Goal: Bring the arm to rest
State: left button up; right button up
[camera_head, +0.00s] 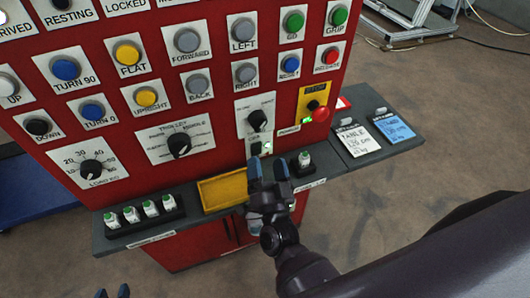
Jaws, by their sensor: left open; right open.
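My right gripper (267,170) comes in on the dark arm from the lower right. It is open, with its two blue-grey fingertips apart in front of the lower part of the red control panel (215,152), over the grey shelf. I see nothing between the fingers; whether they touch the panel or shelf, I cannot tell. My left gripper (113,293) shows only as two fingertips at the bottom edge, left of centre. They are apart and the rest of that arm is out of view.
The panel carries buttons, knobs and a red emergency button (321,114). The grey shelf (225,222) holds a yellow tray (222,190), several small white-green pieces (131,214), another such piece (304,159) right of my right gripper, and two cards (361,139). Open floor (440,90) lies to the right.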

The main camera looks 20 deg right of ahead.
jog(key=shift+s+f, duration=0.1)
jog(key=shift+s, duration=0.1)
jog(key=shift+a, duration=0.1)
dwell(0.4)
notch_tip(320, 180, down, 7)
jog(key=s+d+n+g+y, duration=0.1)
jog(key=d+n+g+y, duration=0.1)
jog(key=n+g+y, duration=0.45)
jog(key=s+d+f+n+g+h, duration=0.3)
jog(key=s+d+f, duration=0.4)
jog(key=s+d, duration=0.4)
jog(key=shift+s+d+f+g, duration=0.15)
jog(key=shift+s+g, duration=0.25)
jog(key=shift+g, duration=0.05)
